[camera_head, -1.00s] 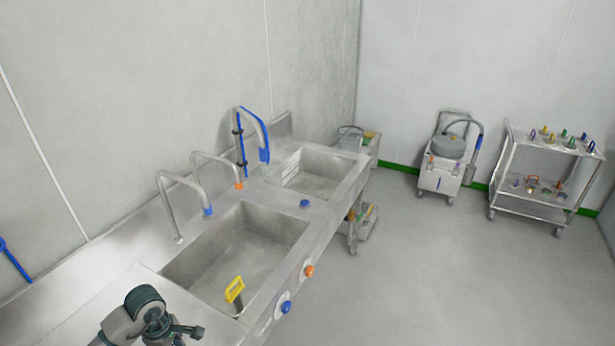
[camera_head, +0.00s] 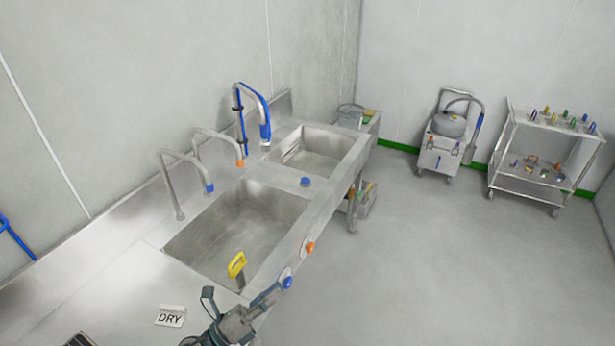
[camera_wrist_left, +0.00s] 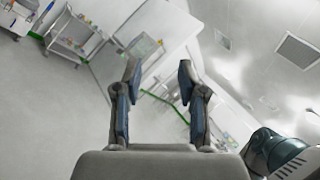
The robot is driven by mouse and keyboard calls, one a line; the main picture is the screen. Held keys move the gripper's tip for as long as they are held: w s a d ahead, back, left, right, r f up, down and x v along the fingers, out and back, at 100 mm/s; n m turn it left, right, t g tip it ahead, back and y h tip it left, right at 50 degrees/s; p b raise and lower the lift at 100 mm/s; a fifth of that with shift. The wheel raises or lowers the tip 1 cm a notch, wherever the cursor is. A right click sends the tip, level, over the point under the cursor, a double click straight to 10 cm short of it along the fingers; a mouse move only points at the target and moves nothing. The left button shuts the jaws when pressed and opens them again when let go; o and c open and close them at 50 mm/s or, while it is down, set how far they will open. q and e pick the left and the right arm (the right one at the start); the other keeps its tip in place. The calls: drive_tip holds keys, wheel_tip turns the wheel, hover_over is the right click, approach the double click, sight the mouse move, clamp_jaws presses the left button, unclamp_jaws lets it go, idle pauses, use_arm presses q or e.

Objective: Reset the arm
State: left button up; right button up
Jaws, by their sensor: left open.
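My left gripper (camera_head: 244,296) is at the bottom of the head view, above the front edge of the steel counter near the larger sink. In the left wrist view my left gripper (camera_wrist_left: 158,72) has its two fingers spread apart with nothing between them. That view looks out over the room at a tilt. My right arm and right gripper are in neither view.
The steel sink counter (camera_head: 110,290) holds a large sink (camera_head: 235,228) with a yellow-handled tool (camera_head: 237,265), and a smaller sink (camera_head: 318,150). A wheeled machine (camera_head: 443,155) and a cart (camera_head: 530,185) stand far right; the floor between is clear.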

use_arm(q)
drive_tip(key=w+a+f+n+t+y, duration=0.2)
drive_tip(key=a+f+n+t+y, duration=0.25)
drive_tip(key=a+n+y, duration=0.55)
drive_tip(key=w+a+f+n+t+y, duration=0.25)
drive_tip(key=a+f+n+y, duration=0.35)
drive_tip(key=n, duration=0.9)
drive_tip(key=s+f+n+g+y, duration=0.4)
drive_tip(key=s+f+n+g, duration=0.15)
drive_tip(key=f, duration=0.45)
drive_tip(key=s+d+f+n+g+h, duration=0.1)
drive_tip(key=s+f+n+g, duration=0.2)
drive_tip(key=s+f+g, duration=0.5)
drive_tip(key=s+d+f+n+g, duration=0.1)
drive_tip(key=s+f+n+g, duration=0.3)
drive_tip(key=s, duration=0.7)
wheel_tip(320, 180, down, 29)
drive_tip(key=s+m, duration=0.2)
drive_tip(key=s, duration=0.1)
drive_tip(key=s+a+f, duration=0.3)
drive_tip(key=s+f, duration=1.1)
drive_tip(key=s, duration=0.2)
drive_tip(key=shift+s, duration=0.2)
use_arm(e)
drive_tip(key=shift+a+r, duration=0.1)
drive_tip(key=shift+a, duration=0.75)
